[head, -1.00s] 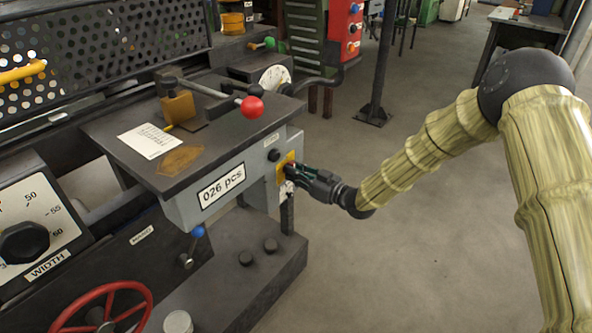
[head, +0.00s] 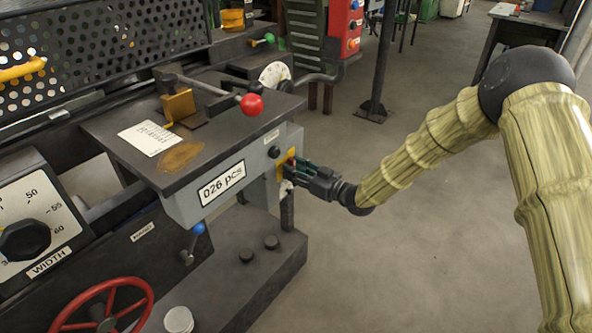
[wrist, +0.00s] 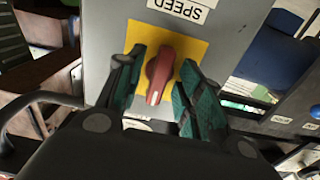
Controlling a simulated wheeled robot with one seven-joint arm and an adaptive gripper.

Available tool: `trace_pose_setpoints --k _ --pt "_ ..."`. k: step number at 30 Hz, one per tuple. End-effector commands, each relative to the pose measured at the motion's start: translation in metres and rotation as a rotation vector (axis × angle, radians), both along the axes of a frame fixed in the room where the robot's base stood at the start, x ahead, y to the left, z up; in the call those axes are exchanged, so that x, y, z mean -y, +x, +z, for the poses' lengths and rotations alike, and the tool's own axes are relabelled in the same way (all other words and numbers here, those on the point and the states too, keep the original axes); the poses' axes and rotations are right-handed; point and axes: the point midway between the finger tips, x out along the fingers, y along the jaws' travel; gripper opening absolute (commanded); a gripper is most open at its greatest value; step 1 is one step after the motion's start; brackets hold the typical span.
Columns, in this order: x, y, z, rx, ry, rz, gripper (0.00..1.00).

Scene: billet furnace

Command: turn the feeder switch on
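The feeder switch looks to be the red rotary knob (wrist: 160,72) on a yellow plate (wrist: 188,48), seen in the wrist view. The plate also shows in the head view (head: 281,170) on the right face of the grey box. My gripper (wrist: 158,88) is open, with one green-padded finger on each side of the knob and a gap visible on both sides. The knob's white-marked end points toward my gripper, tilted slightly left in the wrist view. In the head view, my gripper (head: 292,170) is at the plate and mostly hides the knob.
A "SPEED" label (wrist: 182,8) is beside the plate. The grey box carries a "026 pcs" display (head: 222,184) and a black button (head: 274,152). A lever with a red ball (head: 252,105) stands above. Open floor (head: 400,240) lies to the right.

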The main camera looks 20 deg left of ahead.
Motion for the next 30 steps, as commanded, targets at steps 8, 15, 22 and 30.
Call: trace_pose_setpoints --k 8,15,22,30 --pt "0.016 -0.005 0.000 0.001 0.000 -0.001 0.37" --pt "0.056 -0.020 0.000 -0.001 -0.001 -0.002 0.37" --pt "0.092 -0.033 0.000 0.000 0.000 -0.002 0.37" --pt "0.112 -0.041 0.000 0.000 0.000 -0.001 0.37"
